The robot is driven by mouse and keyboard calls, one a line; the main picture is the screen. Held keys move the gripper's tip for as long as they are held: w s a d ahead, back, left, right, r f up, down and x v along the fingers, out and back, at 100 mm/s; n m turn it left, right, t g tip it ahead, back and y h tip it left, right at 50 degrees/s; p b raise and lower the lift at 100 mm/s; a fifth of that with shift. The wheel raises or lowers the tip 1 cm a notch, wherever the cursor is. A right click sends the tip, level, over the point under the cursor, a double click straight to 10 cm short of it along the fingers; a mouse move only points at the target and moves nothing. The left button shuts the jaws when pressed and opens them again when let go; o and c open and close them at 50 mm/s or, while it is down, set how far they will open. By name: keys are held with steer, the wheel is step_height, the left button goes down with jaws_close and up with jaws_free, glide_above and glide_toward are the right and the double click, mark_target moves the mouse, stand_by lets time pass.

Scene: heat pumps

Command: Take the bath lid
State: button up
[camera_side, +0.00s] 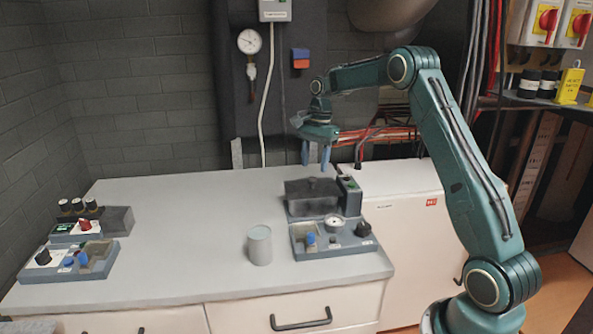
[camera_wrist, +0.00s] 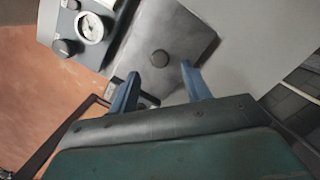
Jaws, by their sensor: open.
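The bath lid (camera_side: 312,189) is a dark grey plate with a small round knob on top, lying on the bath at the right of the worktop.
A control panel with a dial (camera_side: 333,223) sits in front of the bath. A grey cylinder (camera_side: 259,245) stands to its left. A second set of devices (camera_side: 75,250) is at the left end. The middle of the worktop (camera_side: 190,220) is free.

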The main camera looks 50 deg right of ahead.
mark_target(313, 178)
steer(key=shift+a+f, duration=0.2)
steer(key=shift+f, duration=1.1)
steer(key=shift+a+f, duration=0.2)
steer(key=shift+f, duration=1.1)
jaws_close()
